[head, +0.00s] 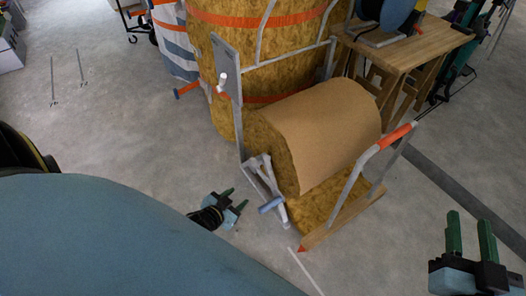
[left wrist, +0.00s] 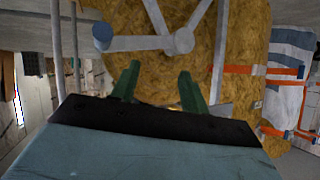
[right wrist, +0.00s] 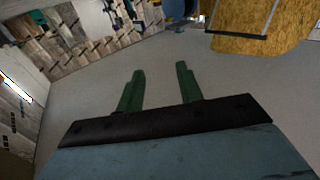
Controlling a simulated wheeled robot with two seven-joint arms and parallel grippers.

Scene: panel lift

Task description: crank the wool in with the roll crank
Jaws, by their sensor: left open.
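The wool roll (head: 330,125), with brown facing over yellow wool, lies in a grey metal frame right of centre in the head view. The roll crank has grey arms and a blue handle (head: 269,205) at the roll's near left end. In the left wrist view the crank's hub (left wrist: 180,41) stands before the wool, with the blue handle (left wrist: 103,36) up and left of the fingers. My left gripper (head: 232,199) is open and empty, a little left of the handle and apart from it. My right gripper (head: 469,233) is open and empty at the lower right, away from the roll.
A large strapped wool bale (head: 255,50) stands behind the roll. A wooden bench (head: 420,45) bearing a blue reel is at the back right. A grey rail with an orange grip (head: 395,136) rises at the roll's right. The floor (head: 120,120) at left is mostly clear.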

